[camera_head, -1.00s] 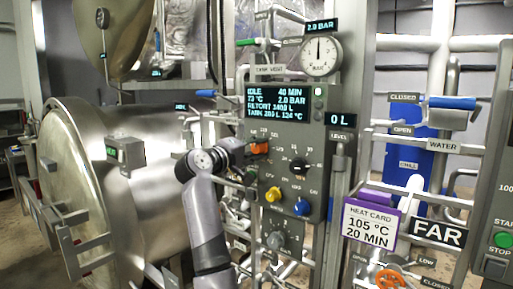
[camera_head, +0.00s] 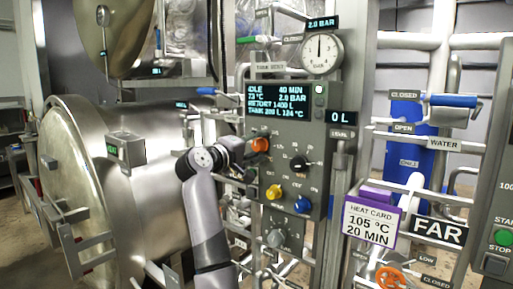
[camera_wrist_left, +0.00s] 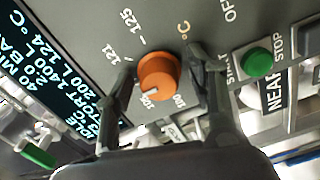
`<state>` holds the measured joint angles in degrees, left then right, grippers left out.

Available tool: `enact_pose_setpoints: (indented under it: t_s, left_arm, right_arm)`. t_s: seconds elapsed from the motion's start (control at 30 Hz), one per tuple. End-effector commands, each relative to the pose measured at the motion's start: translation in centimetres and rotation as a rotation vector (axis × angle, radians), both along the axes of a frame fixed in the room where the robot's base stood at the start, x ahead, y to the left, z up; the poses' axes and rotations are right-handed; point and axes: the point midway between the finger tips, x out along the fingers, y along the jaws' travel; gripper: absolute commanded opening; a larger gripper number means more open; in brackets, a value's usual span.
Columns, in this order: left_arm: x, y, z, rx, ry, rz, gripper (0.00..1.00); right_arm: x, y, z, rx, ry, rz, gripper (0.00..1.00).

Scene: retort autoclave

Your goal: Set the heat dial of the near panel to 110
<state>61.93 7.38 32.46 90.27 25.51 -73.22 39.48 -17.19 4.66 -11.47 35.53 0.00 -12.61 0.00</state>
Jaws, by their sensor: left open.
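The near panel (camera_head: 318,170) is a grey box with a lit display. Its orange heat dial (camera_head: 260,145) sits on the upper left of the controls. In the left wrist view the dial (camera_wrist_left: 158,76) is close, with marks 100, 121 and 125 around it. Its white pointer points to the lower left, toward a small label too blurred to read surely. My left gripper (camera_head: 247,152) is at the dial. In the wrist view its open fingers (camera_wrist_left: 159,62) stand on either side of the dial; I cannot tell whether they touch it. My right gripper is out of view.
Below are a black knob (camera_head: 299,163), a yellow knob (camera_head: 273,192), a blue knob (camera_head: 302,204) and a grey knob (camera_head: 275,238). A green start button (camera_wrist_left: 257,62) sits beside the dial. A heat card (camera_head: 371,221) reads 105 °C, 20 MIN. The steel retort (camera_head: 140,190) stands left.

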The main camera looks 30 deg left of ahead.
Motion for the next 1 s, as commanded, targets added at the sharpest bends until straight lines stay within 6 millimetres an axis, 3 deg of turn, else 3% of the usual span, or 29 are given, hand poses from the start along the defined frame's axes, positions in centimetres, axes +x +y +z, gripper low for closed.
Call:
enact_pose_setpoints:
  t_s: [0.27,0.5,0.7,1.0]
  left_arm:
    - [-2.3,0.3,0.0,0.002,-0.002,0.002,0.51]
    - [-7.5,0.7,0.0,0.002,-0.001,0.005,0.51]
    - [-10.7,0.9,0.0,0.001,-0.001,0.002,0.51]
    - [-12.0,0.9,0.0,0.0,0.001,0.0,0.51]
  right_arm:
    - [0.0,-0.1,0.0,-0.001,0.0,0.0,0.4]
    - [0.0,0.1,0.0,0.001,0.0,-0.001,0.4]
    - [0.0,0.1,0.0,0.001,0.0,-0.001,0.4]
    - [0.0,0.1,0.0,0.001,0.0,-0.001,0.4]
